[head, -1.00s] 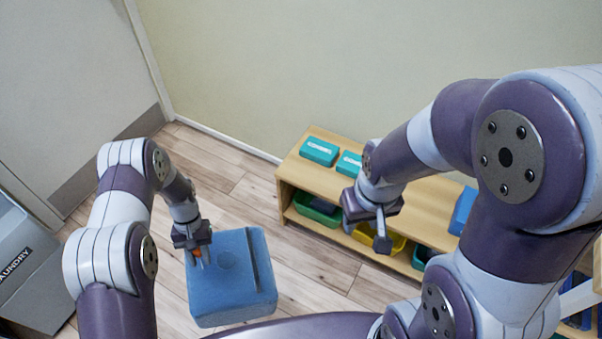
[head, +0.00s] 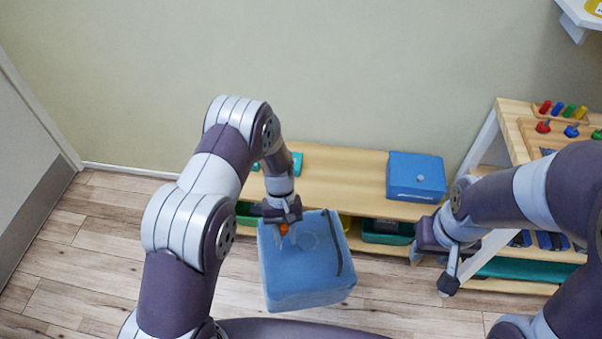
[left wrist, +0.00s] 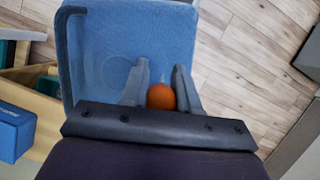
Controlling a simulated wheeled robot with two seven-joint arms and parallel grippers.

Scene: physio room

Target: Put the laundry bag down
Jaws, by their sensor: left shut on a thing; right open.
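The laundry bag (head: 310,275) is a blue, box-shaped bag with a dark strip along one side of its top. It is in front of the low wooden bench in the head view. My left gripper (head: 284,238) is above its top, shut on the orange knob (head: 284,229) of the bag. In the left wrist view the fingers (left wrist: 160,80) flank this orange knob (left wrist: 161,96), with the blue top (left wrist: 105,50) beyond. The bag's underside is hidden. My right gripper (head: 436,272) is open and empty, right of the bag.
The wooden bench (head: 340,178) stands along the wall, with a blue box (head: 416,177) on top and bins (head: 388,232) below. A shelf unit with coloured pegs (head: 562,110) is at the right. Bare wooden floor (head: 90,255) lies to the left.

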